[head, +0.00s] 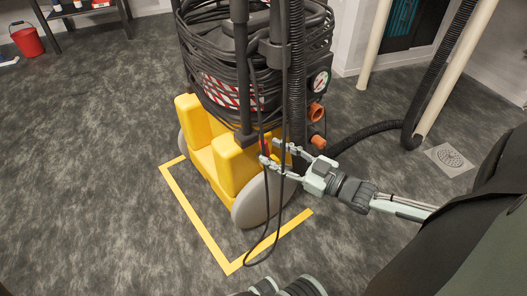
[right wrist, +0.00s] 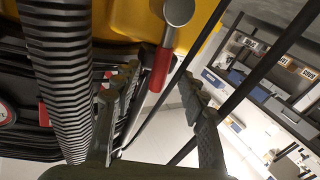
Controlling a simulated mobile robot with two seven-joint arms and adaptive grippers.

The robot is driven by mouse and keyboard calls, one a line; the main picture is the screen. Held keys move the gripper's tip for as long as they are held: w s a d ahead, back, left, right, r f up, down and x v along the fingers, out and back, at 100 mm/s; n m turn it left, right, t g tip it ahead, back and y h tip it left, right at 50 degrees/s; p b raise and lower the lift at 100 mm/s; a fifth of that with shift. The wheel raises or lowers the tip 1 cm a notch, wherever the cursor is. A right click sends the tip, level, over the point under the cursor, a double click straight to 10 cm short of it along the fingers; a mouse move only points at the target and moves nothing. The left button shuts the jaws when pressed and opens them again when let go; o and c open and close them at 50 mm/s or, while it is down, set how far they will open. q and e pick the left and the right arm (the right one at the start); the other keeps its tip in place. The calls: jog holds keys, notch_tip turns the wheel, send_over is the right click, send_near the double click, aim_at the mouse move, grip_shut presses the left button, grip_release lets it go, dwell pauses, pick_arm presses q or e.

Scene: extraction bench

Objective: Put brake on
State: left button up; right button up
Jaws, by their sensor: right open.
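The extraction machine has a yellow base (head: 233,162) and grey wheels (head: 262,200). A lever with a red handle (right wrist: 160,68) and a round grey metal end shows in the right wrist view, in front of the yellow base. In the head view only a small red part (head: 265,147) of it shows by my fingertips. My right gripper (head: 270,152) is open beside the machine, above the near wheel. In the right wrist view its fingers (right wrist: 161,80) stand on either side of the handle in the picture; I cannot tell whether they touch it. My left gripper's fingers are not visible.
A thin black cable (head: 266,255) loops down beside the wheel. A ribbed hose (head: 365,133) runs right from the machine. Yellow floor tape (head: 205,230) borders the base. A floor drain (head: 450,158) lies at right, a red bucket (head: 27,41) far left. Carpet at left is clear.

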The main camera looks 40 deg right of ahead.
aim_at(269, 151)
jog(key=shift+b+x, duration=0.35)
jog(key=shift+x, duration=1.35)
jog(key=shift+c, duration=0.4)
grip_shut()
